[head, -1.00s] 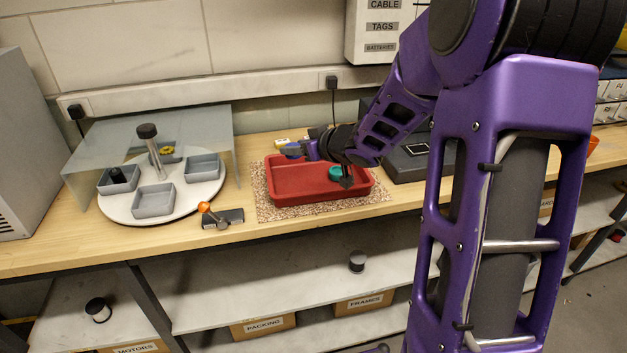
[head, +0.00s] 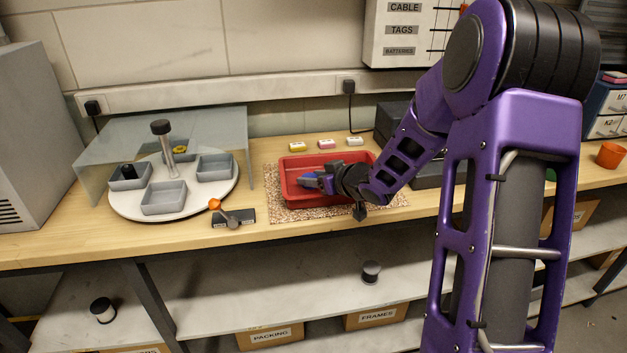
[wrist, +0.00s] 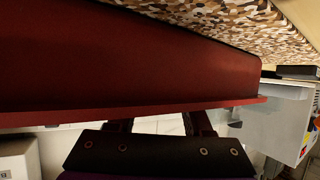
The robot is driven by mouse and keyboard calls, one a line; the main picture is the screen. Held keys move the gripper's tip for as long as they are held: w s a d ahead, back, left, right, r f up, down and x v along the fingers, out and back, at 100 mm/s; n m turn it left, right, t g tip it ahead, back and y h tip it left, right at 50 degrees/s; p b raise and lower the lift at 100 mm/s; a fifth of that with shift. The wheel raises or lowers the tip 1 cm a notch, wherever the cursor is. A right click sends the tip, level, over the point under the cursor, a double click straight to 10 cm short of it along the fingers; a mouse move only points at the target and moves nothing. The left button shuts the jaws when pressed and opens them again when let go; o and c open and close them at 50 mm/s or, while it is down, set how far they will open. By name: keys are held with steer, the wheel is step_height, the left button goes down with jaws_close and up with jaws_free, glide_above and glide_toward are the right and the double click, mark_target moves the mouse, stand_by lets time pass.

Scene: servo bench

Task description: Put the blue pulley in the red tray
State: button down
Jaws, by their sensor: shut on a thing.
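The red tray (head: 292,197) stands on a speckled mat on the bench, partly covered by my arm. My gripper (head: 312,181) is low over the left half of the tray, shut on the blue pulley (head: 309,182). Whether the pulley touches the tray floor I cannot tell. In the wrist view the tray's red wall (wrist: 130,60) fills much of the picture; it hides my fingertips and the pulley.
A round turntable with grey bins (head: 164,198) stands at left under a clear guard (head: 100,150). An orange-knobbed lever (head: 228,217) lies left of the mat (head: 290,215).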

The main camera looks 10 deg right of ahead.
steer(key=shift+c, duration=1.6)
jaws_free()
steer(key=shift+f, duration=0.1)
steer(key=shift+r, duration=0.2)
steer(key=shift+s+d+r, duration=0.15)
steer(key=shift+s, duration=0.15)
steer(key=p+v, duration=0.3)
steer(key=v, duration=0.8)
steer(key=shift+s+d, duration=0.1)
steer(key=shift+s, duration=0.05)
